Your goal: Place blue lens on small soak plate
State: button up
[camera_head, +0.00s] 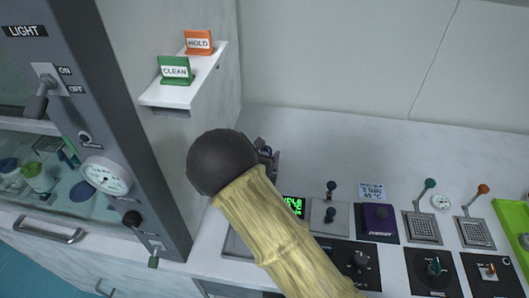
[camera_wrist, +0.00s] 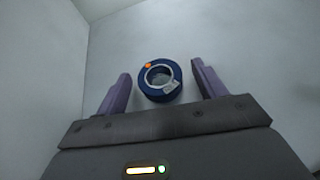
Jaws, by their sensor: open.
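The blue lens (camera_wrist: 147,86), a dark blue ring with a pale inner rim, an orange mark and a small light label, shows in the wrist view. It lies on a pale surface between the two purple fingers of my gripper (camera_wrist: 161,70). The fingers are open, with a visible gap on each side of the lens. In the head view my gripper (camera_head: 268,156) is mostly hidden behind my dark wrist and cloth-covered arm, and the lens is not visible. I cannot tell which bench device is the small soak plate.
Two grated metal units (camera_head: 423,229) (camera_head: 474,233) with levers stand at the right of the bench. A shelf (camera_head: 187,92) with HOLD and CLEAN signs and a grey cabinet front (camera_head: 120,130) are left.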

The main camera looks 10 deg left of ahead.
jog(key=shift+a, duration=0.1)
jog(key=shift+s+r, duration=0.1)
jog(key=shift+r, duration=0.05)
jog(key=b+v, duration=0.1)
jog(key=v, duration=1.1)
